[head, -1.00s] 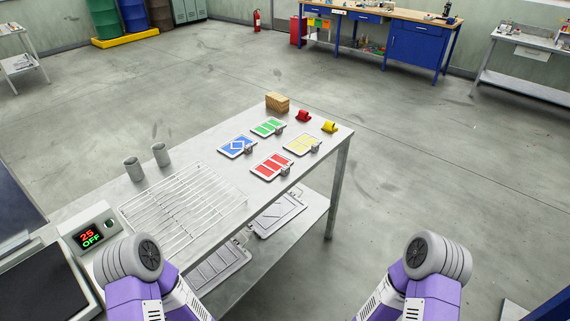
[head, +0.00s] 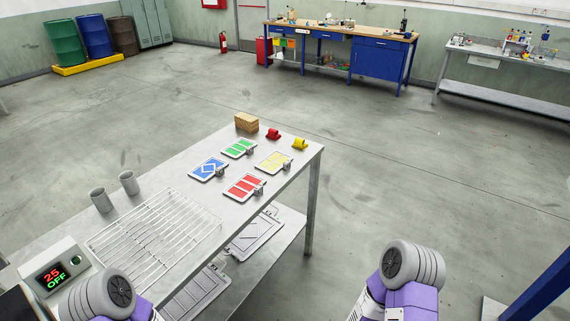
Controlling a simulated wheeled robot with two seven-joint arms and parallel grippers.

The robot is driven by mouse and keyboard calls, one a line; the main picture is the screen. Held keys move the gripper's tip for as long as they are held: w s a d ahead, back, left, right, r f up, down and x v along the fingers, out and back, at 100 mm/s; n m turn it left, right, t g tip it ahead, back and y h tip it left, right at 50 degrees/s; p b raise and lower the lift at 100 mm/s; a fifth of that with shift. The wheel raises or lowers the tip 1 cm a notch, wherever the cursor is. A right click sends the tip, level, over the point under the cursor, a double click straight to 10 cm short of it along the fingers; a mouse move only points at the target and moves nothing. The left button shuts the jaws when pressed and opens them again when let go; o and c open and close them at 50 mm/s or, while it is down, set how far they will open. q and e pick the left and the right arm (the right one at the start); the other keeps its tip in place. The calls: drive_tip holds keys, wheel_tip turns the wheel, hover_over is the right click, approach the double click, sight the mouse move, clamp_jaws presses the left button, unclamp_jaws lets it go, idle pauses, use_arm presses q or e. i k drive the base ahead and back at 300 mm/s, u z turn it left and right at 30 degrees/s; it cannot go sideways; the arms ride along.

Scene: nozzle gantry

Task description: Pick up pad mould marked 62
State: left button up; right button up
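No marking 62 can be read on anything in the head view. Four flat coloured plates lie on the steel table: a blue one (head: 208,169), a green one (head: 240,148), a yellow one (head: 273,162) and a red one (head: 245,187). Each has a small grey piece at its right edge. On the lower shelf lie two grey panelled plates (head: 255,236), (head: 196,295), partly hidden by the tabletop. I cannot tell which of these is the pad mould. Parts of both my arms show at the bottom edge, but neither gripper is in view.
On the steel table (head: 160,183) are a wire rack (head: 152,232), two grey cups (head: 100,200), (head: 129,183), a wooden block (head: 246,122) and small red (head: 273,134) and yellow (head: 299,144) pieces. A device (head: 52,276) reads "25 OFF".

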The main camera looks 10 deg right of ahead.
sight(238, 148)
drive_tip(key=z, duration=1.1)
drive_tip(key=i, duration=5.4)
drive_tip(key=u, duration=3.1)
drive_tip(key=i, duration=0.25)
